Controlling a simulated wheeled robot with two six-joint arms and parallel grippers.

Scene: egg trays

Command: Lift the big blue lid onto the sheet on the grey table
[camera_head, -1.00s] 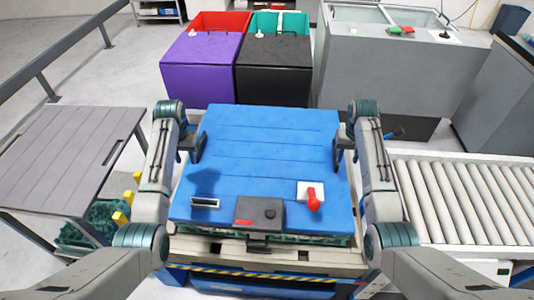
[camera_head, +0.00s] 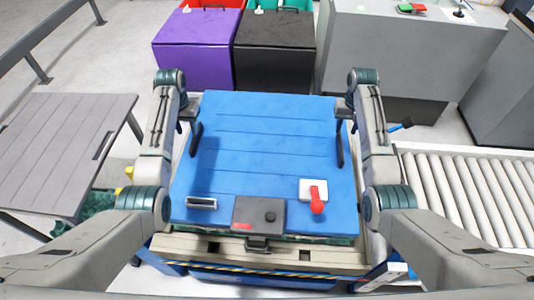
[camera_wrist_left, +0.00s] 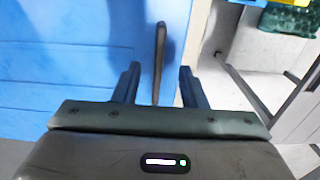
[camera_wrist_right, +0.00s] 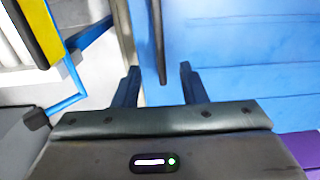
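The big blue lid (camera_head: 265,150) lies flat on top of the stack in front of me, between my arms. It has a dark handle at its left (camera_head: 195,140) and one at its right (camera_head: 340,147). My left gripper (camera_wrist_left: 158,72) is open, with the left handle (camera_wrist_left: 160,50) between its fingers and gaps on both sides. My right gripper (camera_wrist_right: 160,72) is open, with the right handle (camera_wrist_right: 158,40) between its fingers. The grey table (camera_head: 65,150) stands at the left with a planked top and a dark bar; I cannot make out a separate sheet.
A purple bin (camera_head: 195,50) and a black bin (camera_head: 275,55) stand behind the lid. A grey cabinet (camera_head: 400,55) is at the back right. A roller conveyor (camera_head: 470,195) is at the right. A floor gap separates the stack from the table.

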